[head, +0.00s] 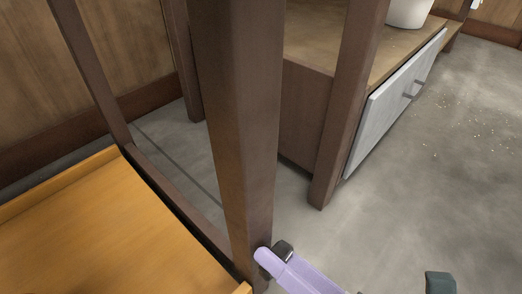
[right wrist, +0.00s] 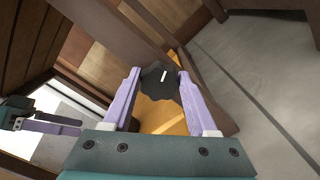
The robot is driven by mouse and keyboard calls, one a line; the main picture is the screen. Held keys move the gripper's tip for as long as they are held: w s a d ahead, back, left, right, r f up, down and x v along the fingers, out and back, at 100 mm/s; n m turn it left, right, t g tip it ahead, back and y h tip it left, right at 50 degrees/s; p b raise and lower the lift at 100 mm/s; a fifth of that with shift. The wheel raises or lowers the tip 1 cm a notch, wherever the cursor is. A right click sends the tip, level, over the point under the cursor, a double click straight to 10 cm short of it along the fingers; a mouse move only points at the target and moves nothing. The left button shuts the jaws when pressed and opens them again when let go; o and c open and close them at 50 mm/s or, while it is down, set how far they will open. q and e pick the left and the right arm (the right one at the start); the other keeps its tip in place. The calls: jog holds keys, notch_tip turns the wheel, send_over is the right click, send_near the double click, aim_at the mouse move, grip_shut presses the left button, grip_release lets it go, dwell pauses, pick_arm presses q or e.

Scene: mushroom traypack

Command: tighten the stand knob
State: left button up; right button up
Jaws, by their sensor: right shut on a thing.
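The stand knob (right wrist: 157,88) is a dark, lobed knob with a short white mark, seen face-on between the two lilac fingers of my right gripper (right wrist: 158,80). In the head view the dark knob (head: 283,248) shows in part on the side of a brown wooden post (head: 240,130), low down. My right gripper (head: 272,257) comes in from the bottom right there and is shut on the knob; a lilac finger hides part of it. My left gripper (right wrist: 75,126) shows at the left of the right wrist view, apart from the knob; its finger gap is unclear.
An orange-yellow board (head: 110,230) lies left of the post, inside the brown frame. A brown cabinet with a grey drawer front (head: 395,105) stands behind, with a white pot (head: 408,12) on top. The grey floor (head: 440,190) at right is clear apart from small pale specks.

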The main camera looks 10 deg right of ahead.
jog(key=shift+s+a+f+m, duration=0.1)
jog(key=shift+f+m, duration=0.05)
jog(key=shift+m, duration=7.05)
jog(key=shift+a+f+m, duration=0.1)
jog(key=shift+m, duration=7.1)
jog(key=o, duration=1.4)
jog(key=shift+s+d+f, duration=0.1)
jog(key=shift+s, duration=0.05)
